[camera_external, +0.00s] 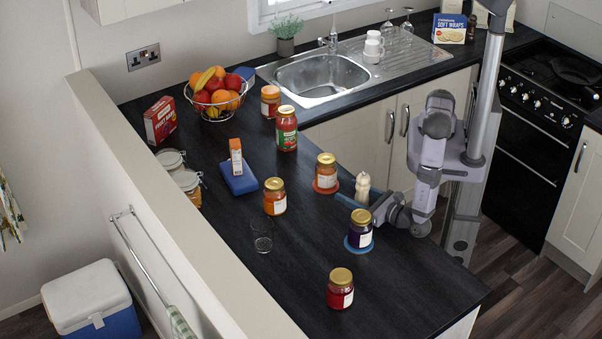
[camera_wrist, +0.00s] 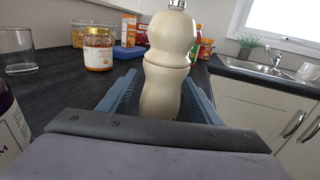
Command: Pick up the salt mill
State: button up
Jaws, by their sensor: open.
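The salt mill (camera_external: 362,187) is a pale cream, waisted mill standing upright on the dark worktop (camera_external: 310,270) near its right edge. In the wrist view the salt mill (camera_wrist: 165,65) fills the middle, with a metal knob on top; its base is hidden behind my gripper's body. My gripper (camera_external: 352,200) reaches in low from the right, its fingers at the mill. In the wrist view my gripper (camera_wrist: 163,95) is open, with one blue-grey finger on each side of the mill. A gap shows on the left; contact on the right cannot be told.
A dark jar on a blue coaster (camera_external: 360,230) stands close in front of my gripper. An orange jar on a red coaster (camera_external: 326,173) stands just behind the mill. Another orange jar (camera_external: 274,197), a glass (camera_external: 262,236) and a red jar (camera_external: 340,289) stand farther off.

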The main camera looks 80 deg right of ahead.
jog(key=c, duration=1.2)
jog(key=shift+c, duration=0.2)
jog(key=shift+r, duration=0.15)
notch_tip(320, 180, up, 10)
jog(key=b, duration=0.2)
